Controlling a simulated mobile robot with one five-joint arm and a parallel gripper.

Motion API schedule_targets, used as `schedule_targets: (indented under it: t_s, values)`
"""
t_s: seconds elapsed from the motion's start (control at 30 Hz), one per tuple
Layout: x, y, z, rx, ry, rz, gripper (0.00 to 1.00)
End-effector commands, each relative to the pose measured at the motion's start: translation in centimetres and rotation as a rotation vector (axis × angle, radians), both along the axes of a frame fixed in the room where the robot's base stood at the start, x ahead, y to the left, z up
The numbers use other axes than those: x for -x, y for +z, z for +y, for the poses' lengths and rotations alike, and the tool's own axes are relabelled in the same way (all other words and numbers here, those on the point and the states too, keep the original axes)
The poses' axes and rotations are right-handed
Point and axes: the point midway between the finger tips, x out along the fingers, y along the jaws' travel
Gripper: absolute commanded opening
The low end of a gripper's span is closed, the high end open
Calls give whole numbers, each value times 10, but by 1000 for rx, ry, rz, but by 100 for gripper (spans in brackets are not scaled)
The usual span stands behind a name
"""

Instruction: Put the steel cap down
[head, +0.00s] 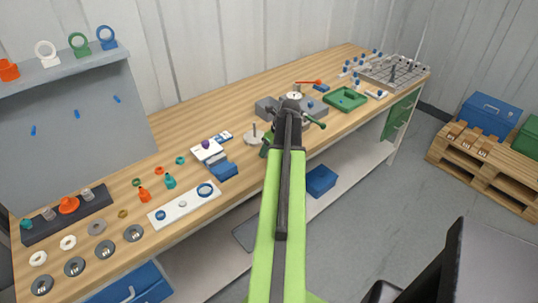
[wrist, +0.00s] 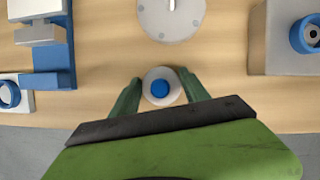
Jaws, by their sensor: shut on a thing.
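In the wrist view my gripper (wrist: 161,82) has its two green fingers on either side of a small round pale-grey cap (wrist: 148,93) with a blue centre, which I take as the steel cap. The fingers are shut on it. The wooden bench top shows around it, but I cannot tell whether the cap touches it. In the head view my arm covers most of the gripper and hides the cap.
A round grey plate (wrist: 188,22) with small bolts and a post lies just beyond the cap; it also shows in the head view (head: 251,138). A blue-and-grey fixture (wrist: 50,55) stands left, a grey block (wrist: 282,45) right. The bench's front edge is close.

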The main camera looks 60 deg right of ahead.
Motion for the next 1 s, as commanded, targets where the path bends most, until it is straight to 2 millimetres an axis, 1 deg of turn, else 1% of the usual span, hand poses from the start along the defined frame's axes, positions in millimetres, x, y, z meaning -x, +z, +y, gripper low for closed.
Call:
schedule_targets:
  t_s: [0.03, 0.2, 0.33, 0.37, 0.5, 0.53, 0.83, 0.93, 1.0]
  values:
    - [0, -4, 0, 0, 0, 0, 4]
    - [0, 0, 0, 0, 0, 0, 4]
    - [0, -5, 0, 0, -1, 0, 4]
    - [1, -5, 0, 0, -1, 0, 55]
    - [1, -3, 0, 0, -1, 0, 73]
    - [1, -4, -1, 0, -1, 0, 76]
    - [1, -3, -1, 1, -1, 0, 76]
    - [1, 3, -1, 1, -1, 0, 76]
    - [4, 10, 0, 0, -2, 0, 76]
